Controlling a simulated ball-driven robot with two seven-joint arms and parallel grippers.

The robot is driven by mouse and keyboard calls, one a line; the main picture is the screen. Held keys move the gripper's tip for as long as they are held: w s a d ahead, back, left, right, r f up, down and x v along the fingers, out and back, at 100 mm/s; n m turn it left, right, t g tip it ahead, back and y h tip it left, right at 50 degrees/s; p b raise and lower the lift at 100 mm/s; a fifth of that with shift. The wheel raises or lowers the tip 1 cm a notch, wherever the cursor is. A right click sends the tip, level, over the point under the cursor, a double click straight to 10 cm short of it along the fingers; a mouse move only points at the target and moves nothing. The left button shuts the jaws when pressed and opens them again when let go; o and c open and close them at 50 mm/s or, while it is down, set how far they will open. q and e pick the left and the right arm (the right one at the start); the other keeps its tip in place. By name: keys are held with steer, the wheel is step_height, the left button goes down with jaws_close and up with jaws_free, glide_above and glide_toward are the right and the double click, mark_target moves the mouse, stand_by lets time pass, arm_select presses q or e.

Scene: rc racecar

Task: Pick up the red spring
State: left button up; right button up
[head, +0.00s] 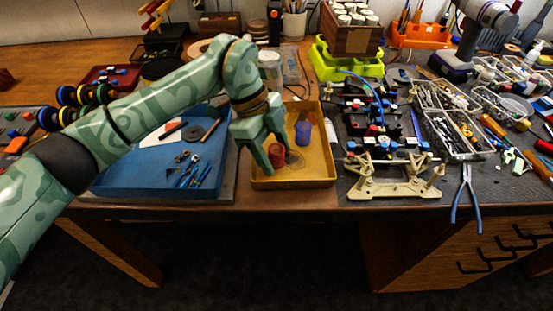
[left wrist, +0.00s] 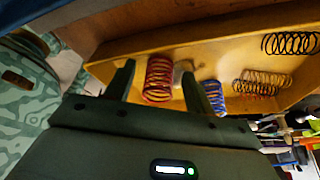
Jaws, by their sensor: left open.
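The red spring (head: 277,155) stands in the yellow tray (head: 297,183), near its left side in the head view. My left gripper (head: 268,160) reaches down into the tray, open, with its fingers around or just beside the spring. In the left wrist view the red spring (left wrist: 158,79) shows between the two open fingers of my left gripper (left wrist: 160,85), nearer the left finger. A gap shows between the spring and the right finger. I cannot tell whether the left finger touches it. My right gripper is not in view.
A blue spring (head: 303,133) stands close by in the tray; it also shows beside the right finger in the left wrist view (left wrist: 213,97). Black springs (left wrist: 290,43) lie farther along. A blue tray (head: 150,183) with tools sits left.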

mark_target(283, 161)
arm_select(q)
steer(key=shift+r, duration=0.1)
steer(key=c, duration=1)
arm_select(e)
steer(key=shift+r, duration=0.1)
